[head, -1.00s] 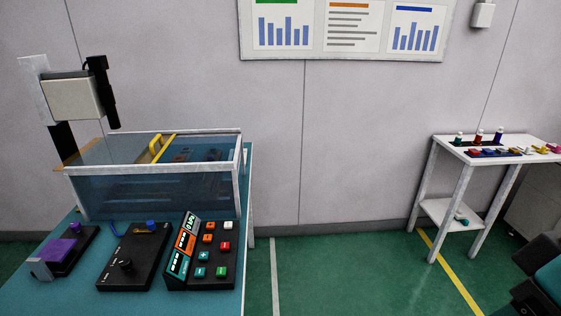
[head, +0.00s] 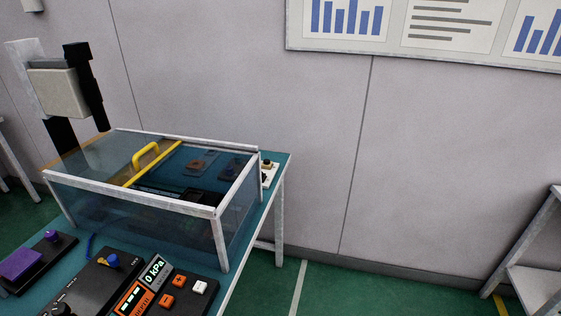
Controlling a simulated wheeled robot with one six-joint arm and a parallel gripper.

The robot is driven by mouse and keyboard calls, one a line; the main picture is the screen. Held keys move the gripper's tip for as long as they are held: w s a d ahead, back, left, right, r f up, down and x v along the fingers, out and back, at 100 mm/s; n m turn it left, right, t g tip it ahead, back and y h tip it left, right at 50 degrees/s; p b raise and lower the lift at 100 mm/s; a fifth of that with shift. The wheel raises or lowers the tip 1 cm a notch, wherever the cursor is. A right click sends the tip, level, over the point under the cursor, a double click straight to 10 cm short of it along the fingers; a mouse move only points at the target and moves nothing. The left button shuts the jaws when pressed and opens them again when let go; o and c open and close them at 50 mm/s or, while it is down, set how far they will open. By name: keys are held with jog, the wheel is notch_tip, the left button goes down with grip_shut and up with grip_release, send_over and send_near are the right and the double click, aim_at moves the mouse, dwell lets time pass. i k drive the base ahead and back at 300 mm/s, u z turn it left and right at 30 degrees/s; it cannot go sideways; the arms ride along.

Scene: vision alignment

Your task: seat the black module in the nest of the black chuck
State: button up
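A clear-walled enclosure (head: 150,203) with a pale frame stands on the teal bench. Its top carries a yellow handle (head: 146,153) and a yellow edge bar. Through its walls I see a dark block (head: 190,195) low in the middle and dark plates (head: 232,168) towards the back right. I cannot tell which of these is the black chuck, or pick out the black module or the nest. My gripper is not in view.
A control box (head: 152,288) with a 0 kPa display stands at the front of the teal bench (head: 228,308). Left of it are a black box with a blue knob (head: 112,261) and a purple block (head: 20,263). Green floor lies right; a pale stand (head: 530,275) is at the right edge.

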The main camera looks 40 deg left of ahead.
aim_at(191, 195)
jog(key=u, duration=0.35)
jog(key=i, duration=1.15)
jog(key=u, duration=1.5)
jog(key=i, duration=0.8)
jog(key=u, duration=0.7)
